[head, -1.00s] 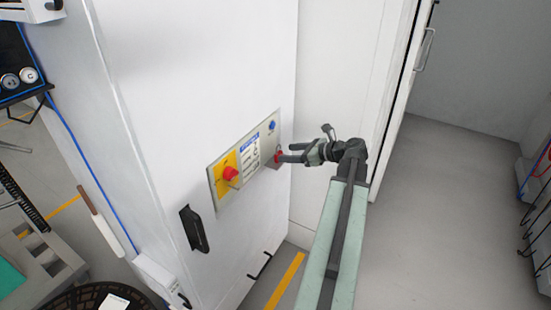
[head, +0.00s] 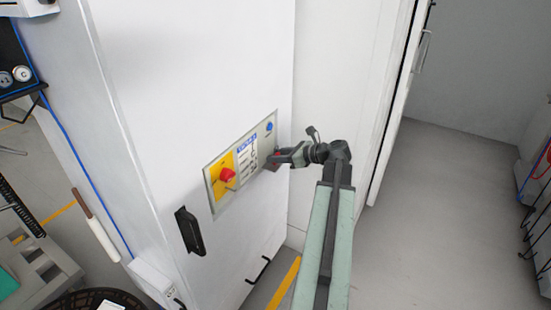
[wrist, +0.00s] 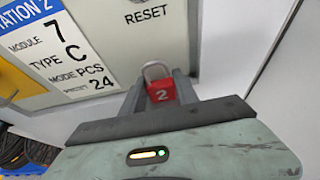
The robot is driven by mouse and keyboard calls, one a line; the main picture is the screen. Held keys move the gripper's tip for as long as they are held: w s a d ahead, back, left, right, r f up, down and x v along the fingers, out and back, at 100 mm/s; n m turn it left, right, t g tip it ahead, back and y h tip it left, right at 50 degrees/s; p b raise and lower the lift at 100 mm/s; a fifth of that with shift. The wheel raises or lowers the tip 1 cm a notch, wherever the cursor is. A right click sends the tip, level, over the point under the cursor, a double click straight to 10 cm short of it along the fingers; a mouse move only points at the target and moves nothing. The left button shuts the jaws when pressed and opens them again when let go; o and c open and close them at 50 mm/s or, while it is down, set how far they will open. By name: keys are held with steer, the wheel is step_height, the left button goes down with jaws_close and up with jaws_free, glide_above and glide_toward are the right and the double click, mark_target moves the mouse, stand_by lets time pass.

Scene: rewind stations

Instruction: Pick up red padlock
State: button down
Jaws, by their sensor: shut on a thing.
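In the head view the padlock (head: 277,155) is a small red patch at the tips of my gripper (head: 280,157), in front of the panel's right end. Whether it touches the panel or a shelf there cannot be told.
The control panel (head: 243,145) on the white cabinet (head: 200,70) carries a red rotary switch (head: 227,175) on yellow and a blue button (head: 268,127). A black handle (head: 189,231) sticks out below. Open grey floor (head: 440,210) lies to the right.

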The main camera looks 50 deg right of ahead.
steer(key=shift+r, duration=0.1)
steer(key=r+p, duration=0.3)
steer(key=p, duration=0.1)
steer(key=r+p, duration=0.3)
steer(key=r, duration=0.1)
steer(key=shift+s+r+p, duration=0.2)
steer(key=shift+r+p, duration=0.1)
steer(key=shift+p, duration=0.1)
steer(key=s+d, duration=0.2)
steer(key=s, duration=0.7)
steer(key=s+d, duration=0.2)
steer(key=s, duration=0.8)
steer(key=shift+d+f+b, duration=0.35)
steer(key=shift+b, duration=0.05)
